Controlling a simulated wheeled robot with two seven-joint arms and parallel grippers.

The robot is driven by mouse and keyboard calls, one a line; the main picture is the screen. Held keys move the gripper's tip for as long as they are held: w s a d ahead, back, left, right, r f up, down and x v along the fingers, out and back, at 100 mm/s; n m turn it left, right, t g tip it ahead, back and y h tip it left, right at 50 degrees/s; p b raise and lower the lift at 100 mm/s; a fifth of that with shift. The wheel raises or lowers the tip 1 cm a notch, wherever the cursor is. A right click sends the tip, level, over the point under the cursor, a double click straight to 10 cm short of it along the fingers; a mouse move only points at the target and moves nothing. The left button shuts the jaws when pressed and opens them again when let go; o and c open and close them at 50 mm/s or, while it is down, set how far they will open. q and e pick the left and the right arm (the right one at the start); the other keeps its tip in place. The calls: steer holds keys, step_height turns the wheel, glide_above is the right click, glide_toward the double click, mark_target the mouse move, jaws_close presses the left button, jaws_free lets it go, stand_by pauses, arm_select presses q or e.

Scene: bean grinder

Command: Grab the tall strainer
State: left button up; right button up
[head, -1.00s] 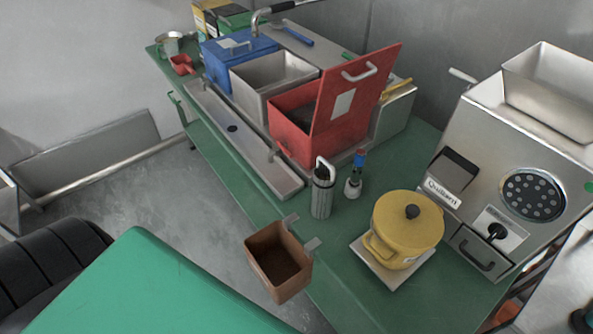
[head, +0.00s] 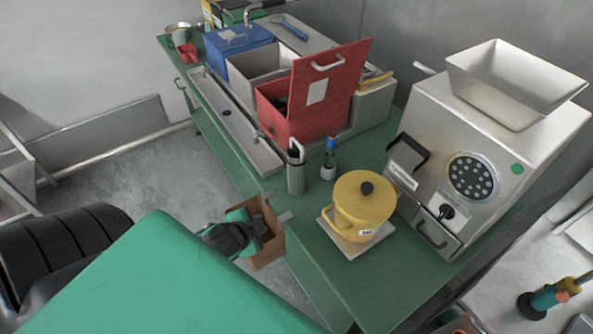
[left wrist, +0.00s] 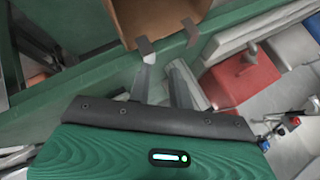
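The tall strainer appears to be the slim grey ribbed cylinder (head: 295,178) with a looped handle. It stands upright near the front edge of the green table in the head view. My left gripper (head: 256,222) is below and left of it in that view, beside the brown bin. In the left wrist view its two fingers (left wrist: 163,68) are apart with nothing clearly held between them. A pale rounded shape right of the fingers may be the strainer, but I cannot tell. My right gripper is not in view.
The brown bin (head: 270,252) hangs at the table's front edge. A yellow pot (head: 362,210) on a scale and a small blue-topped tool (head: 329,160) stand right of the strainer. The open red box (head: 292,120) is behind, the grinder (head: 430,150) at right.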

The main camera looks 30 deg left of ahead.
arm_select(q)
steer(key=w+a+r+m+t+h, duration=0.2)
steer(key=w+a+r+m+t, duration=0.2)
steer(key=w+a+r+m, duration=0.25)
steer(key=m+t+h, duration=0.2)
steer(key=m+h, duration=0.1)
steer(key=m, duration=0.4)
glide_toward(296, 142)
steer(key=shift+n, duration=0.25)
steer(key=shift+p+x, duration=1)
steer(key=shift+x, duration=2.35)
steer(key=shift+p+x, duration=0.45)
steer(key=shift+x, duration=0.3)
steer(key=p+x, duration=0.1)
steer(key=x, duration=0.3)
steer(key=shift+f, duration=0.2)
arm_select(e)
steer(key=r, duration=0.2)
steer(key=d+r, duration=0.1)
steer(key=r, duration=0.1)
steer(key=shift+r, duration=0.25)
